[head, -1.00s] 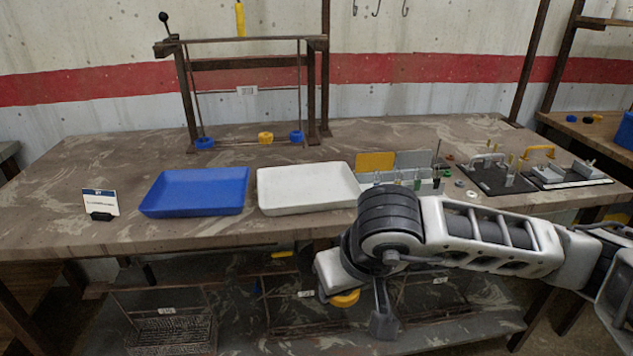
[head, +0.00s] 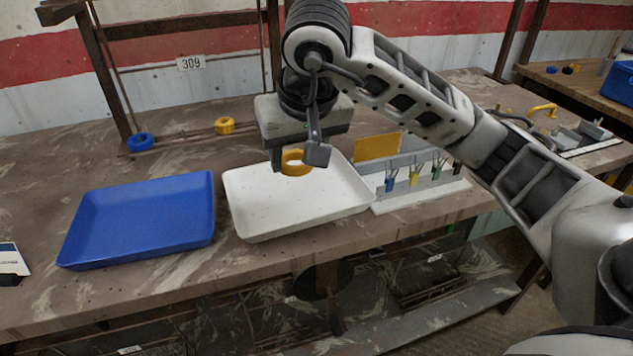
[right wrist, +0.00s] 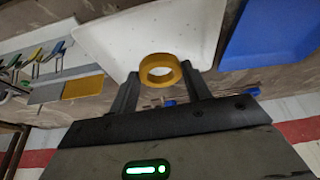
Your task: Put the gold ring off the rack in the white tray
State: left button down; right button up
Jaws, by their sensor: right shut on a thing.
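My right gripper (head: 297,160) is shut on a gold ring (head: 296,165) and holds it above the back part of the white tray (head: 255,221). In the right wrist view the gold ring (right wrist: 160,70) sits between the two fingers, with the white tray (right wrist: 110,40) beyond it. The tray looks empty where it shows; the gripper hides part of its back. A second gold ring (head: 225,126) is at the rack's lower rail, with a blue ring (head: 140,142) to its left. The rack (head: 103,80) stands at the back left. My left gripper is not in view.
A blue tray (head: 140,215) lies left of the white tray and looks empty. A grey holder (head: 425,180) with several coloured tools and a yellow panel (head: 377,147) stands close to the white tray's right side. Bare tabletop lies behind the blue tray.

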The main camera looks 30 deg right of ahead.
send_over(320, 190)
jog(key=s, duration=0.2)
jog(key=f, duration=0.6)
jog(key=shift+w+a+f, duration=0.15)
jog(key=shift+a+f, duration=0.05)
jog(key=shift+a, duration=0.2)
jog(key=f, duration=0.3)
jog(key=shift+w+d+f, duration=0.15)
jog(key=shift+d+f, duration=0.15)
jog(key=shift+f, duration=0.1)
jog(key=shift+f, duration=0.15)
jog(key=o, duration=1)
